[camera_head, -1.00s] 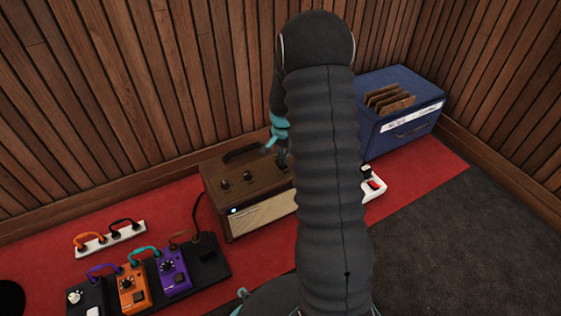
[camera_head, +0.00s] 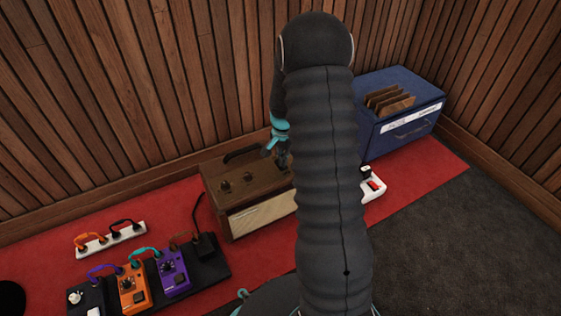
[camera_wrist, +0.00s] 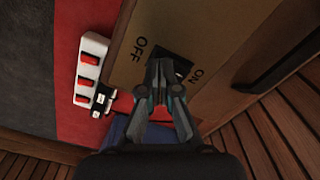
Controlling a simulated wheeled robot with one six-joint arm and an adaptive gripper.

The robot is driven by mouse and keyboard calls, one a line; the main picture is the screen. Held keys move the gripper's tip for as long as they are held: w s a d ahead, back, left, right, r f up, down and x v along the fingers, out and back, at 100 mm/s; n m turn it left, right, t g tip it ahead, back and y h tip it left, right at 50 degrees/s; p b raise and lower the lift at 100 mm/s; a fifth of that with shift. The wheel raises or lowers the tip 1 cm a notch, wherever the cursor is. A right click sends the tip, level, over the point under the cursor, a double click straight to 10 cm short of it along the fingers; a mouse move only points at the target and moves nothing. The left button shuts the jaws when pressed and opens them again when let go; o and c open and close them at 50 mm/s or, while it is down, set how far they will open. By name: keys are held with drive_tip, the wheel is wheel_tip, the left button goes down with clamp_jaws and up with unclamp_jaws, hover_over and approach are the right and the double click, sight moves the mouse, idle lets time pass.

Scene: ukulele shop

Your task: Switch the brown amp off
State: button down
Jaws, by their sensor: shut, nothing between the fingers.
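The brown amp (camera_head: 233,190) stands on the red carpet, with knobs on top and a pale grille cloth in front. No lit lamp shows on its front. In the wrist view, its tan top panel (camera_wrist: 118,72) carries the words OFF and ON, with a black switch (camera_wrist: 176,62) between them. My gripper (camera_wrist: 165,88) is shut and empty, its fingertips over the switch and partly hiding it. I cannot tell whether they touch it. In the head view my gripper (camera_head: 283,160) is at the amp's top right, partly behind my arm.
A white power strip (camera_head: 374,190) with red switches lies right of the amp, beside a blue crate (camera_head: 392,142) holding brown cards. A pedalboard (camera_head: 211,262) with orange and purple pedals and another white strip (camera_head: 110,240) are at left. Wooden walls stand behind.

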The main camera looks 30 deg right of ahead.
drive_tip(key=shift+r+p, duration=1.95)
drive_tip(key=shift+r, duration=1.3)
